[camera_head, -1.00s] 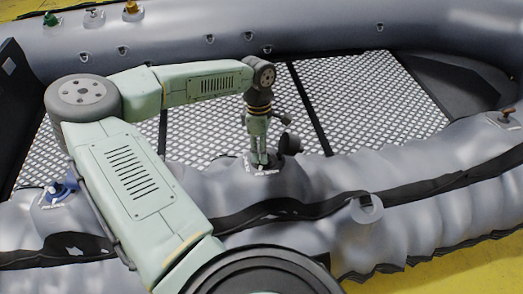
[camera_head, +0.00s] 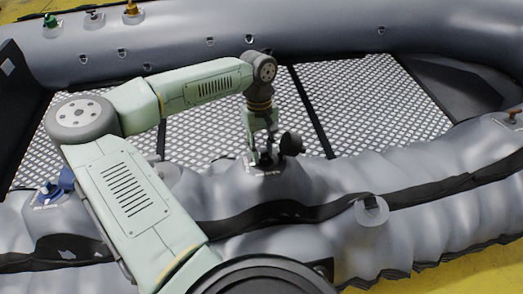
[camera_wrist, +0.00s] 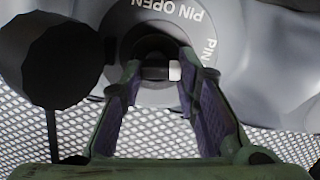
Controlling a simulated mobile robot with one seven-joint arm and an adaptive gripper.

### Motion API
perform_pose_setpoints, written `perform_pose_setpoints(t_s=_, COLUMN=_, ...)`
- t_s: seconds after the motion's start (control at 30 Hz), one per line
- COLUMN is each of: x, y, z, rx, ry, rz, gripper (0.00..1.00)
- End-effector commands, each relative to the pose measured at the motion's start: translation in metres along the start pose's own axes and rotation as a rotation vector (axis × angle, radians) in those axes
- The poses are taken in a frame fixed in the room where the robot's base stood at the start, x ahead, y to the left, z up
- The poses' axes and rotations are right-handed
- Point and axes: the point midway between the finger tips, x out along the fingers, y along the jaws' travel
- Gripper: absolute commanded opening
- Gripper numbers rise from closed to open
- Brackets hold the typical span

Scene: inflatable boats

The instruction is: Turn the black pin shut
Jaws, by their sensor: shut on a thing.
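The black pin (camera_wrist: 154,72) sits in the centre of a round grey valve plate (camera_wrist: 118,36) lettered "PIN OPEN", with a second, cut-off "PIN" label at its right. A small white mark shows on the right side of the pin. My gripper (camera_wrist: 160,80) is shut on the pin, one finger on each side. In the head view my gripper (camera_head: 262,158) points down at the valve on the near grey tube, and the pin is hidden by the fingers. A black valve cap (camera_head: 291,143) stands open just right of the fingers; it also shows large at left in the wrist view (camera_wrist: 50,60).
A blue valve (camera_head: 62,182) sits on the near tube at left, and a red-brown one (camera_head: 513,116) at far right. A patterned floor (camera_head: 375,95) lies between the tubes.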

Motion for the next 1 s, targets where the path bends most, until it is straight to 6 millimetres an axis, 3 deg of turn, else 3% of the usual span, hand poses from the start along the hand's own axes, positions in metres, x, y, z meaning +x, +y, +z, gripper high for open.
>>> perform_pose_setpoints(t_s=0.4, x=0.0003, y=0.0011, z=-0.0007, rx=0.205, ry=-0.001, rz=0.001, gripper=0.01)
perform_pose_setpoints(t_s=1.0, x=-0.0004, y=0.0013, z=-0.0008, rx=0.24, ry=0.0, rz=0.001, gripper=0.01)
